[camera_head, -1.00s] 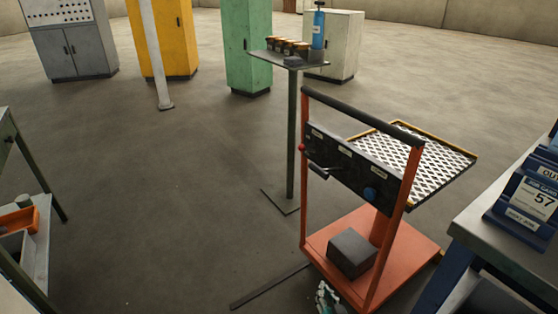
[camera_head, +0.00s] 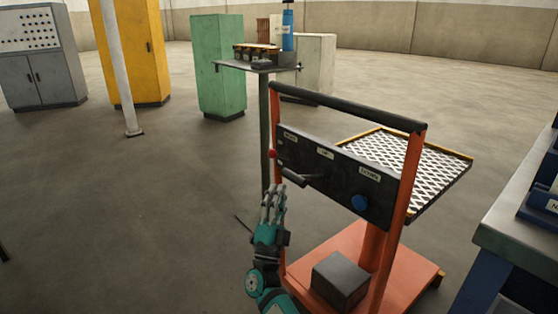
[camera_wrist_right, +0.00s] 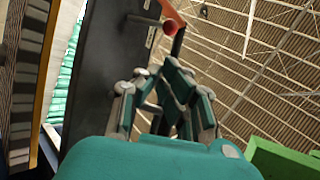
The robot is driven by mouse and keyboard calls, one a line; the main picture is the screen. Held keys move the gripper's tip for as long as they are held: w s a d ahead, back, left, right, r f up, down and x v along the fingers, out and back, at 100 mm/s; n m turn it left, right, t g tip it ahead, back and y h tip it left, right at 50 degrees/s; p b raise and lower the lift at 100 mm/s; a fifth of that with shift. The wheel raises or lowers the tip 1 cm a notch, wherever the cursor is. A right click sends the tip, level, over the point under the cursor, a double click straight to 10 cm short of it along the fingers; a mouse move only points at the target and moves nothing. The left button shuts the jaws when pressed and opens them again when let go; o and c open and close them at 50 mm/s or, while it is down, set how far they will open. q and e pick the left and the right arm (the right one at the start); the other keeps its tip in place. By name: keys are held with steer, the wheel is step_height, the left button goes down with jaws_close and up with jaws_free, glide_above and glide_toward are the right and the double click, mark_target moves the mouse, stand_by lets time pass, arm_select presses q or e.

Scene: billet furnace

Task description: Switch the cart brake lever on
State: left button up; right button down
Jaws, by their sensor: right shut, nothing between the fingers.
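The orange cart (camera_head: 412,170) stands ahead with a black control panel (camera_head: 335,172) under its black handle bar. The panel has small labels too blurred to read surely, a dark lever (camera_head: 297,179) and a blue knob (camera_head: 360,203). A red ball knob (camera_head: 272,154) sits at its left edge; which control is the brake lever I cannot read. My right gripper (camera_head: 273,193) is shut and empty, upright just below and left of the dark lever. In the right wrist view its fingers (camera_wrist_right: 168,72) are below the red ball (camera_wrist_right: 170,27), beside the dark panel (camera_wrist_right: 112,55). Contact is unclear.
A dark block (camera_head: 340,278) lies on the cart's orange base. A mesh tray (camera_head: 440,178) is behind the panel. A post table (camera_head: 258,68) stands behind, and a workbench (camera_head: 505,225) is at the right.

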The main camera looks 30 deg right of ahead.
mark_target(285, 158)
steer(key=b+x, duration=0.1)
steer(key=x, duration=0.9)
arm_select(q)
steer(key=r, duration=0.1)
steer(key=r+t, duration=0.2)
steer(key=shift+w+d+r+h, duration=0.2)
steer(key=shift+d+r+h, duration=0.1)
steer(key=shift+r+h, duration=0.1)
arm_select(e)
steer(key=shift+f, duration=0.1)
